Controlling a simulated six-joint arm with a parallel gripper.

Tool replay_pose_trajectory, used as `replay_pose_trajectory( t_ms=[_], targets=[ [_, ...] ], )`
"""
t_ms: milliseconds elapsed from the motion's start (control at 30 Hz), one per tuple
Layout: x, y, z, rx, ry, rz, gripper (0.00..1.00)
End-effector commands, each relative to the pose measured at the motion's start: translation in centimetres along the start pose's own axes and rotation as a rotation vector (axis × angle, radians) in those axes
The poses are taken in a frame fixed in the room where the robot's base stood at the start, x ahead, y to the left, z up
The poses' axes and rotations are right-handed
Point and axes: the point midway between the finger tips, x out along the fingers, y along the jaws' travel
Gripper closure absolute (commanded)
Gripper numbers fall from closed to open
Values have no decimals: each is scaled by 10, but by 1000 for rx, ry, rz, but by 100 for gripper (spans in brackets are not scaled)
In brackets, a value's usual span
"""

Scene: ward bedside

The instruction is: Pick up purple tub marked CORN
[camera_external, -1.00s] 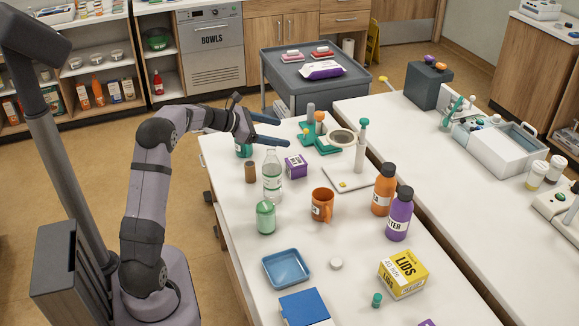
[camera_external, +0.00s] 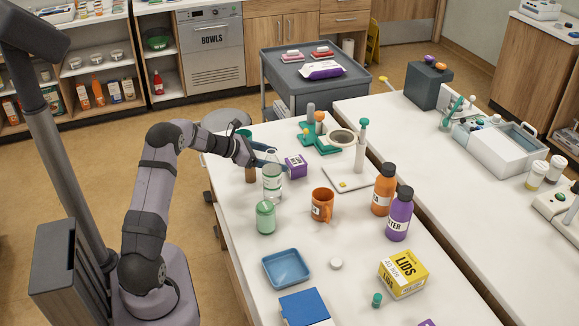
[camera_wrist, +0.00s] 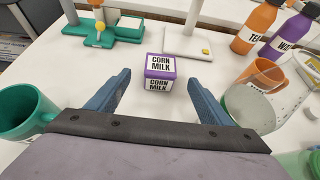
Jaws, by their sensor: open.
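The purple tub (camera_wrist: 161,71) has white labels reading "CORN MILK" on its top and side. It stands upright on the white table, and it also shows in the external view (camera_external: 296,166). My gripper (camera_wrist: 158,79) is open, with its blue fingers on either side of the near space before the tub. The tub sits centred between the fingers, at or just beyond the fingertips in the wrist view. I see no clear contact. In the external view my gripper (camera_external: 272,158) is low over the table, just left of the tub.
A clear bottle (camera_external: 272,182) stands close to my gripper, at its right in the wrist view (camera_wrist: 255,106). A green mug (camera_wrist: 24,107) is at the left. An orange mug (camera_external: 322,205) and a green stand (camera_wrist: 105,32) are nearby.

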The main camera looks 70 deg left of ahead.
Motion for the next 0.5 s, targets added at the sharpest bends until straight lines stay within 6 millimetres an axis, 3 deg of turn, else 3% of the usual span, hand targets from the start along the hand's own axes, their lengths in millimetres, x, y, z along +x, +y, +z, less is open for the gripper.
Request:
replay_pose_trajectory(
  t_ms=[133,500],
  targets=[
    [17,-1,4,3,-2,-3,27],
    [27,-1,4,3,-2,-2,27]
  ],
)
